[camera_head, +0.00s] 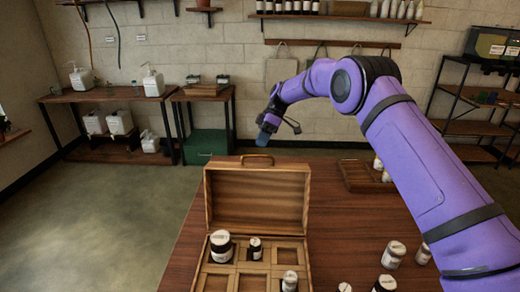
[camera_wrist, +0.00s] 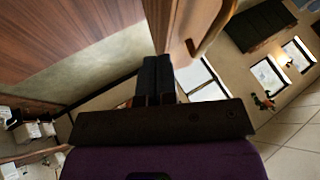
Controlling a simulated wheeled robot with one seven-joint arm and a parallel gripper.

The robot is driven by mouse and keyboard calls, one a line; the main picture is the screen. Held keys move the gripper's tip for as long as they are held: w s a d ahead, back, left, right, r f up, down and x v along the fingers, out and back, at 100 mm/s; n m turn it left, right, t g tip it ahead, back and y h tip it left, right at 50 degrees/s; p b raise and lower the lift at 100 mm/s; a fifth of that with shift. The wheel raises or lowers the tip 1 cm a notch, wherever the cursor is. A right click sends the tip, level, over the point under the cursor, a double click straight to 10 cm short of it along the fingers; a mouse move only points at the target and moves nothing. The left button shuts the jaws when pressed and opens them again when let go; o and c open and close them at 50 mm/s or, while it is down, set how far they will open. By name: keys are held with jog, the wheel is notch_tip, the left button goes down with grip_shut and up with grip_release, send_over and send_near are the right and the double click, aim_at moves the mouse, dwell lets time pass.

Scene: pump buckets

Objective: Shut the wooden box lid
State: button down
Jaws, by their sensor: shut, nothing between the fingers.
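The wooden box (camera_head: 207,262) stands on the table with its lid (camera_head: 258,200) open and raised roughly upright at the back. A brown handle (camera_head: 257,157) sits on the lid's top edge. The box base is divided into compartments, some holding white-labelled jars. My gripper (camera_head: 262,138) is shut and empty, beyond and above the lid's top edge, near the handle. In the wrist view the dark fingers (camera_wrist: 157,62) are together, with the lid (camera_wrist: 180,22) and its handle (camera_wrist: 211,30) close ahead. I cannot tell whether the fingers touch the lid.
The reddish wooden table (camera_head: 350,225) carries loose jars (camera_head: 393,254) to the right of the box and a small wooden tray (camera_head: 360,178) with bottles at the back right. My arm spans the right side. The table left of the box is narrow; open floor (camera_head: 100,215) lies beyond.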

aim_at(253, 165)
jog(key=shift+s+a+f, duration=0.15)
jog(key=shift+s, duration=1)
jog(key=shift+s+a+f, duration=0.15)
jog(key=shift+s, duration=0.95)
